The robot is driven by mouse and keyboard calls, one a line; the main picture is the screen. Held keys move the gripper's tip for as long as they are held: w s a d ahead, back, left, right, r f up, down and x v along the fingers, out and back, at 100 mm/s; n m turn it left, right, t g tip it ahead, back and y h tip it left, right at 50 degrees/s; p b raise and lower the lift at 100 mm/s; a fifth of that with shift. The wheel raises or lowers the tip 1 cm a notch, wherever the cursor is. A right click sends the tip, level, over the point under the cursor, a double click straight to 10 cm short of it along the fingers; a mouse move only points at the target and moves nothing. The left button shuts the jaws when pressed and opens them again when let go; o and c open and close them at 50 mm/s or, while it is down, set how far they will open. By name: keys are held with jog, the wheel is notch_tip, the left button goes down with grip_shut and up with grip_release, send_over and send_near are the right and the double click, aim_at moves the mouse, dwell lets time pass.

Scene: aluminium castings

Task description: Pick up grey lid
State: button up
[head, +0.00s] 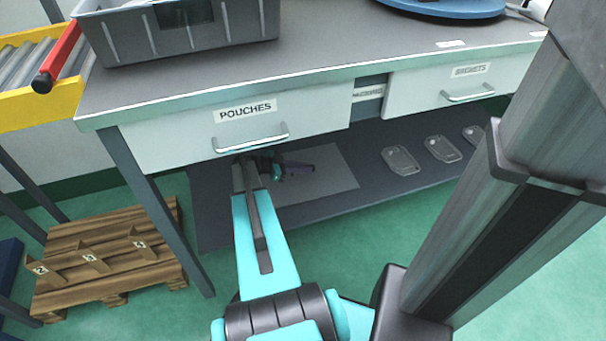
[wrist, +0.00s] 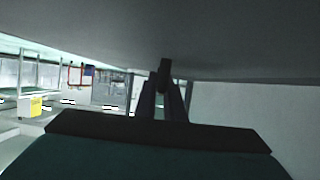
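Several flat grey lid-like pieces lie on the lower shelf in the head view: one in the middle (head: 401,160), one to its right (head: 443,149), and one farther right (head: 473,135), partly hidden by my column. I cannot tell which is the grey lid. My gripper (head: 298,168) is under the worktop, below the POUCHES drawer and left of these pieces, above a lighter grey mat (head: 335,182). In the wrist view my fingers (wrist: 165,95) point away beneath a grey surface, with a dark shape at their tips. Whether they are shut or hold anything is unclear.
The POUCHES drawer (head: 185,137) and SACHETS drawer (head: 425,88) hang above the lower shelf (head: 218,215). A grey bin (head: 120,38) stands on the worktop (head: 330,45). A table leg (head: 158,210) and a wooden pallet (head: 75,292) are at left.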

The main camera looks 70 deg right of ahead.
grip_shut()
jog(key=shift+r+p, duration=0.45)
jog(key=shift+r, duration=0.4)
notch_tip(320, 180, up, 2)
jog(key=shift+r+p, duration=0.25)
jog(key=shift+p, duration=0.25)
jog(key=s+a, duration=0.2)
jog(key=a, duration=0.2)
jog(key=s+a+p, duration=0.1)
jog(key=s+a, duration=0.2)
jog(key=a, duration=0.2)
jog(key=s+a+p, duration=0.1)
jog(key=s+a, duration=0.2)
jog(key=a, duration=0.1)
jog(key=shift+s+a+r, duration=0.25)
jog(key=shift+a+r, duration=0.05)
jog(key=shift+r, duration=0.1)
